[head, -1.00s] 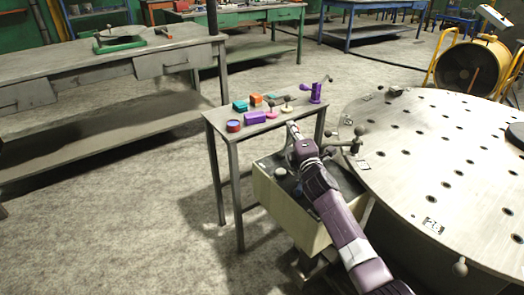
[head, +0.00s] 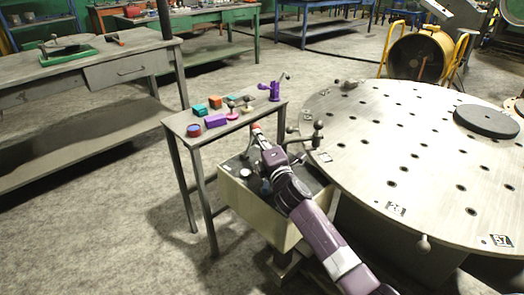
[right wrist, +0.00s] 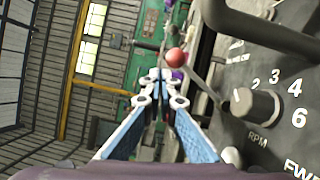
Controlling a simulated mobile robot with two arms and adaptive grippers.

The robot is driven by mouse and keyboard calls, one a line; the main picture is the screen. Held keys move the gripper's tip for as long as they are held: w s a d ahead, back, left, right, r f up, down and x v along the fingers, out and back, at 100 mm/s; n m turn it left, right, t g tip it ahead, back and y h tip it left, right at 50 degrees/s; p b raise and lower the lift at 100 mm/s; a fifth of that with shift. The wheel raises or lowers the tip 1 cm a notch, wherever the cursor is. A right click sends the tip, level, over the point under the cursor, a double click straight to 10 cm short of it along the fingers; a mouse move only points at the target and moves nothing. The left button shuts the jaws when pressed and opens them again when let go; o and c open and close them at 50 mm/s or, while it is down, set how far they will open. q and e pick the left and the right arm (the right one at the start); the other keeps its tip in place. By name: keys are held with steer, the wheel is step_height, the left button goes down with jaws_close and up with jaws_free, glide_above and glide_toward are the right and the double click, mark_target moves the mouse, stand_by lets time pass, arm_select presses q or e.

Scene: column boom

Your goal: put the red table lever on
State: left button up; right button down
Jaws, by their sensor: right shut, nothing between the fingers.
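The red lever's round knob (right wrist: 175,58) shows in the right wrist view, just beyond and slightly right of my fingertips. In the head view a small red spot (head: 256,127) shows at the tip of my right gripper. In the head view my right gripper (head: 259,137) is over the far side of the cream control box (head: 258,214). My left gripper is out of view.
An RPM dial (right wrist: 255,106) and a dark bar (right wrist: 262,28) stand close at right in the wrist view. A small side table (head: 185,124) with several coloured objects is left of the box. The large round table (head: 365,165) with holes is at right.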

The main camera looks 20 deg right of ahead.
steer(key=s, duration=0.7)
steer(key=shift+s+a+f, duration=0.2)
steer(key=shift+a, duration=0.05)
